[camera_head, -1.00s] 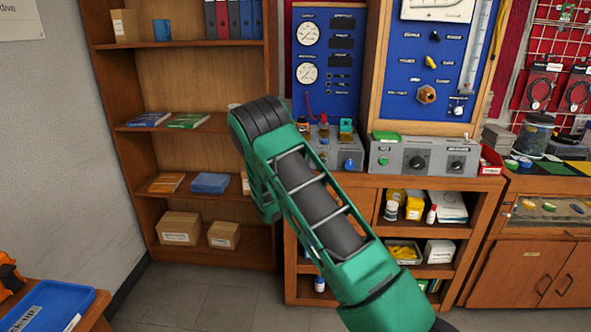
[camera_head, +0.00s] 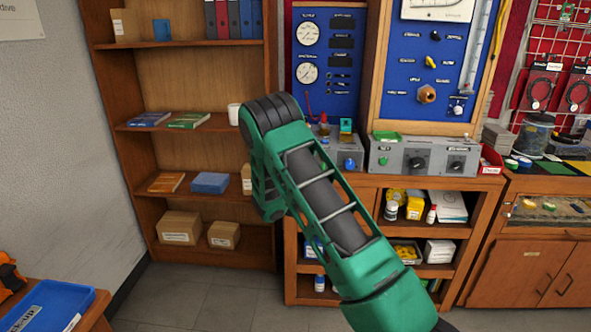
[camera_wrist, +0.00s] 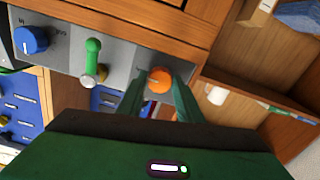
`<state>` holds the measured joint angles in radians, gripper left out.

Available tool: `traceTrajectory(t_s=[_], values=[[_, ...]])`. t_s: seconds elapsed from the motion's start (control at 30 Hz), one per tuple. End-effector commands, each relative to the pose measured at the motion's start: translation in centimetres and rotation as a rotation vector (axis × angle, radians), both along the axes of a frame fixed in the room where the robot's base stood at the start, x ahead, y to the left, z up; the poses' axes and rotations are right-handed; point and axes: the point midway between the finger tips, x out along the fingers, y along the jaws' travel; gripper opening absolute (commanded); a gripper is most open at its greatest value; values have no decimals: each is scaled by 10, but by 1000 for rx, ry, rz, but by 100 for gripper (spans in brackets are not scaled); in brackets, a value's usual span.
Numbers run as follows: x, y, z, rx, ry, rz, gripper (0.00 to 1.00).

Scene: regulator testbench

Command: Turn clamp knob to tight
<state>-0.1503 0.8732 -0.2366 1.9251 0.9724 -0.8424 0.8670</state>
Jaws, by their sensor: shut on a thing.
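An orange round knob (camera_wrist: 160,74) sits on a grey panel in the wrist view. A pale mark shows on its face, but I cannot read its setting. My gripper (camera_wrist: 160,86) has one green finger on each side of it and is shut on it. A green lever (camera_wrist: 92,62) and a blue knob (camera_wrist: 31,40) are on the same panel, to the left of the orange knob. The blue knob also shows on the grey box in the head view (camera_head: 349,164). There, my arm hides the orange knob and my gripper.
A second grey box (camera_head: 420,158) with black dials stands to the right on the wooden bench. Blue gauge boards rise behind. A wooden shelf (camera_head: 195,54) stands at the left, with a white mug (camera_head: 234,114).

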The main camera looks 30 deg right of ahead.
Motion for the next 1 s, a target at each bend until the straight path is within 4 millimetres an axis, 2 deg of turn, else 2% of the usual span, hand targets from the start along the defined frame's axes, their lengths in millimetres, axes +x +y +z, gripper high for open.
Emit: traceTrajectory(t_s=[0.03, 0.2, 0.23, 0.3, 0.67, 0.77, 1.0], values=[[-2, -1, -5, 5, 8, -4, 10], [-2, -1, -5, 5, 9, -3, 10], [-2, -1, -5, 5, 9, -3, 34], [-2, -1, -4, 4, 8, -3, 51], [-3, 2, -1, 1, 3, -1, 51], [-10, 8, -2, 0, 4, 1, 51], [-46, 32, -2, -1, 7, 2, 51]])
